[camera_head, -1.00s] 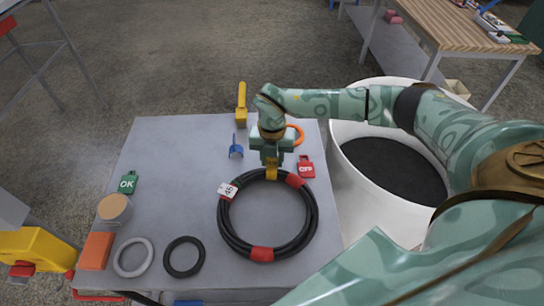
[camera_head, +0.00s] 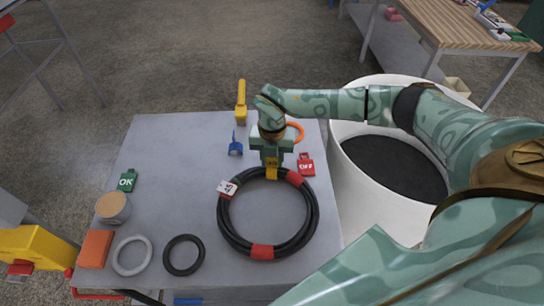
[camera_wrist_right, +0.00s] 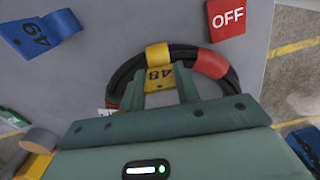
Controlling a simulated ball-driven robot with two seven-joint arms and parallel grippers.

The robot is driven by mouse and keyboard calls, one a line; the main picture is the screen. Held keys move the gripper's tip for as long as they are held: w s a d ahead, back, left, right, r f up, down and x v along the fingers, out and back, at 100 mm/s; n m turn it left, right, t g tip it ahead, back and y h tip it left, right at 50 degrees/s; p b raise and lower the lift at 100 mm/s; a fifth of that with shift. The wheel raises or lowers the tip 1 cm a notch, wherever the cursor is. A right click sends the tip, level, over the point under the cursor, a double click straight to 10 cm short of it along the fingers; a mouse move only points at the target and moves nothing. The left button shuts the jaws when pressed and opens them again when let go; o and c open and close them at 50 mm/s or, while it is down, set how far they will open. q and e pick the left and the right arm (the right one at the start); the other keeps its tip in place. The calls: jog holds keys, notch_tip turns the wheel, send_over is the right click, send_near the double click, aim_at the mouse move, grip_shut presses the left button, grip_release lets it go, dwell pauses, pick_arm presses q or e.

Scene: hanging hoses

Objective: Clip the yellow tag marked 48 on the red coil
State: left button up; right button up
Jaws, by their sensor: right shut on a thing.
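The yellow tag (camera_head: 272,173), marked 48, is in my right gripper (camera_head: 271,163) at the far rim of the coil. In the right wrist view the tag (camera_wrist_right: 159,77) sits between the two fingers (camera_wrist_right: 162,90), and its yellow upper part lies across the hose. I cannot tell whether it closes fully around the hose. The coil (camera_head: 312,225) is black hose with red bands, flat on the grey table; it also shows in the right wrist view (camera_wrist_right: 211,63). A white tag (camera_head: 227,188) sits on its left side. My left gripper is out of view.
A red OFF tag (camera_head: 306,165) lies just right of my gripper. A blue clip tag (camera_head: 236,148), a yellow clip (camera_head: 241,103) and an orange ring (camera_head: 297,131) lie nearby. Grey (camera_head: 132,256) and black (camera_head: 184,255) rings lie front left. A white bin (camera_head: 360,195) stands right of the table.

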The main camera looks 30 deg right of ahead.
jog(key=shift+f, duration=0.1)
jog(key=o, duration=1.1)
jog(key=shift+c, duration=0.2)
notch_tip(320, 180, up, 16)
jog(key=p, duration=0.3)
